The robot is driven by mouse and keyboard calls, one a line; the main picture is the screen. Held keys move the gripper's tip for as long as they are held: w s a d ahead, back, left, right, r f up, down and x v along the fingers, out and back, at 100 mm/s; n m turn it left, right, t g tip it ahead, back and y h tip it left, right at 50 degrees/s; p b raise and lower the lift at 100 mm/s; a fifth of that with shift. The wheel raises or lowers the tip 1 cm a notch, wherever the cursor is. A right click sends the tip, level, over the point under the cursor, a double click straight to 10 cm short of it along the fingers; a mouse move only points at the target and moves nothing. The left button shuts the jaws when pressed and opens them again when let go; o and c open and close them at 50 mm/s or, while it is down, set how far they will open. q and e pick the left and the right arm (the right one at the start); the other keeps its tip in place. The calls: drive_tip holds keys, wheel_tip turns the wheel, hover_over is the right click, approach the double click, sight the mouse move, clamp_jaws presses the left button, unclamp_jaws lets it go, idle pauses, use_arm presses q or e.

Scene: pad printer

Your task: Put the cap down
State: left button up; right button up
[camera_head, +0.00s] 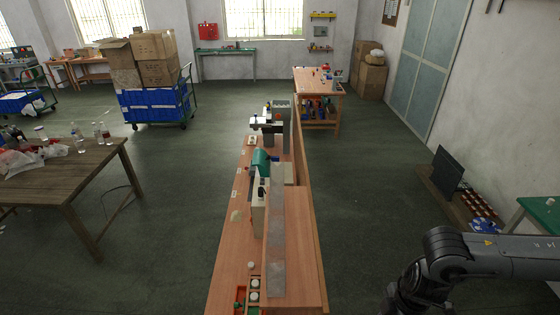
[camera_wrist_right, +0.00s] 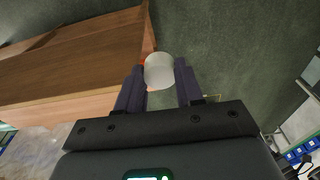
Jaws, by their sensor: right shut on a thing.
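My right gripper (camera_wrist_right: 160,67) is shut on a white, round cap (camera_wrist_right: 158,73), held between its two dark fingertips. In the right wrist view the cap shows beside the end of a wooden surface (camera_wrist_right: 70,62), with green floor behind it. I cannot tell the cap's height. In the head view my right arm enters at the lower right, but its gripper and the held cap are out of frame. My left gripper is in neither view.
A long wooden bench (camera_head: 229,262) runs down the middle, carrying a machine with a teal part (camera_head: 261,161). Small white round pieces (camera_head: 254,283) sit in compartments at its near end. A brown table (camera_head: 62,187) stands left. Green floor (camera_head: 375,185) is open to the right.

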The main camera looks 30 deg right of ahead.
drive_tip(key=shift+f+m, duration=0.25)
drive_tip(key=shift+m, duration=0.15)
drive_tip(key=shift+w+d+m, duration=0.1)
drive_tip(key=shift+d+m, duration=0.2)
drive_tip(key=shift+a+f, duration=0.15)
